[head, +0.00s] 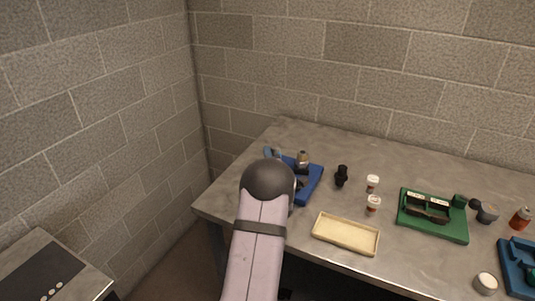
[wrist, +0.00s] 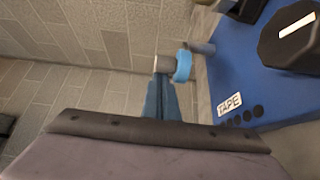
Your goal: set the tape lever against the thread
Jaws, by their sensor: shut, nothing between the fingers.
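A blue board (head: 313,184) lies at the table's left end, partly hidden behind my arm. In the wrist view, the board (wrist: 231,77) carries a TAPE label (wrist: 229,104) and a black knob (wrist: 290,37) with a white stripe. A light blue ring-like piece (wrist: 183,66) sits at its left edge, beside a short grey cylinder (wrist: 163,62) and a blue-grey peg (wrist: 201,47). I cannot tell which part is the lever and which the thread. My gripper (wrist: 164,80) is shut and empty, its tips close by the cylinder; contact is unclear. The head view hides it.
A cream tray (head: 346,247), a small black item (head: 341,176), two small white-capped bottles (head: 372,183) and a green board (head: 450,231) are to the right. Another blue board (head: 516,262) is at the far right. Block walls stand behind and left.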

